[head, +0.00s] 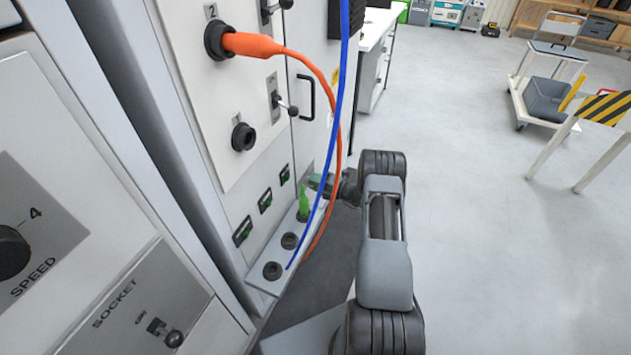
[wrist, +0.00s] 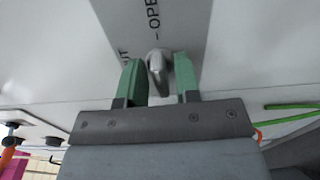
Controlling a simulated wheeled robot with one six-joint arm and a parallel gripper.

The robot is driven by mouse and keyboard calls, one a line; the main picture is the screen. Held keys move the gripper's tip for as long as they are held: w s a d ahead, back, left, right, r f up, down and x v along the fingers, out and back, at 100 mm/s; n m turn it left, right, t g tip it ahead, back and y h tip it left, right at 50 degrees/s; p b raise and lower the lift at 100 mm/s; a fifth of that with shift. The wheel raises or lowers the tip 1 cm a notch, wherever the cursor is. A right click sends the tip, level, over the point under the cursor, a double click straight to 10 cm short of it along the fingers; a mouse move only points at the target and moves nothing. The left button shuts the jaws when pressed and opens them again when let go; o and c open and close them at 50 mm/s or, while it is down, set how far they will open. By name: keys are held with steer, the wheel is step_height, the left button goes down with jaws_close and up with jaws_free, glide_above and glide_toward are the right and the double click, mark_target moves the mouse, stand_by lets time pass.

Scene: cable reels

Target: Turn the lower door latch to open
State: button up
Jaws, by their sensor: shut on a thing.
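The lower door latch (wrist: 157,68) is a small grey knob on a light grey plate (wrist: 180,25), seen in the wrist view. The plate carries a partly visible word starting "OPE" with a dash above the latch, and letters ending "UT" to its left. The latch's long side runs roughly up and down the picture, nearly in line with the "OPE" dash. My gripper (wrist: 159,82) has its green fingers on both sides of the latch and is shut on it. In the head view my gripper (head: 318,182) is at the low part of the cabinet door (head: 308,135); the latch is hidden there.
A blue cable (head: 343,90) and an orange cable (head: 334,100) hang close to my gripper. A green plug (head: 304,207) stands in the socket strip (head: 258,281) nearby. A black door handle (head: 311,97) is above. Open floor (head: 480,240) lies to the right.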

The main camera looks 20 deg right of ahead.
steer(key=shift+m, duration=0.5)
steer(key=o, duration=0.6)
steer(key=p+v, duration=0.2)
steer(key=v, duration=1.2)
steer(key=shift+w, duration=0.1)
